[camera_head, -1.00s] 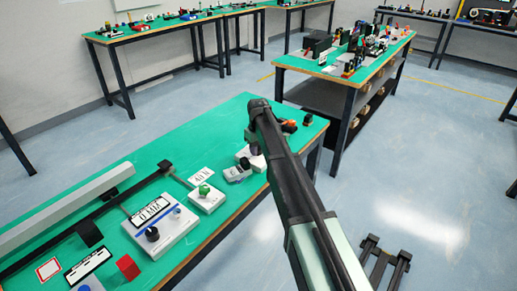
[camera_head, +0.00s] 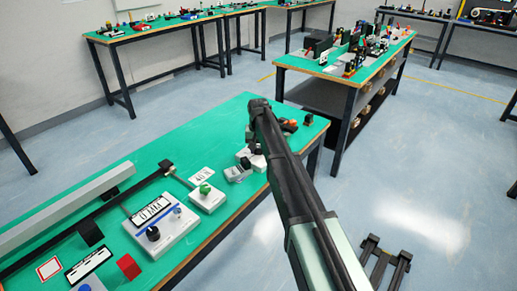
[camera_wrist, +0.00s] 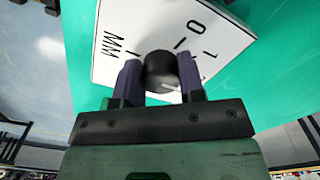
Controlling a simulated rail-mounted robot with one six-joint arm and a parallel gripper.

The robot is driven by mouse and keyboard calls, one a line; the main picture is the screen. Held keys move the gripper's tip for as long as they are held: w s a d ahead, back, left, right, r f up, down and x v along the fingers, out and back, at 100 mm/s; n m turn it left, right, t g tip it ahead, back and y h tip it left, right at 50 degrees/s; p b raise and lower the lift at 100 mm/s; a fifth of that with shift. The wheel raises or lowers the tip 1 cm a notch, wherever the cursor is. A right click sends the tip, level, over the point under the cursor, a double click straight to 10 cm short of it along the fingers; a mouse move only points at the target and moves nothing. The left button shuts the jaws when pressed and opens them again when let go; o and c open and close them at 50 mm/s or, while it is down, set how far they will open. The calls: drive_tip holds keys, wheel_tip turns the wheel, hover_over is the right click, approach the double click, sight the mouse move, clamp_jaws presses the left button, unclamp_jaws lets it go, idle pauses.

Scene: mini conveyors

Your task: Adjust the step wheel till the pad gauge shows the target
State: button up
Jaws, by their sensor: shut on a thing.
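In the wrist view my gripper (camera_wrist: 160,82) is shut on a dark round knob, which I take to be the step wheel (camera_wrist: 160,68). A small pale mark shows on the knob near its lower edge. Behind it is a white scale plate (camera_wrist: 125,25) with black digits 1, 0, 1, tick marks and "MM", seen at a slant. The knob covers part of this plate, and I cannot make out a pointer or target mark. In the head view my arm hides most of the gripper; a white housing (camera_head: 257,162) shows beside it.
On the green bench (camera_head: 210,135) a white box with a green knob (camera_head: 205,190) stands left of my arm. A white panel with a black knob (camera_head: 153,234) and a red block (camera_head: 128,266) are further left. A long grey rail (camera_head: 70,208) runs along the back.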

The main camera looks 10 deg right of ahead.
sight(258, 148)
idle(0.3)
drive_tip(key=o, duration=0.9)
wheel_tip(258, 148, up, 11)
drive_tip(key=p, duration=1.1)
drive_tip(key=shift+f, duration=0.15)
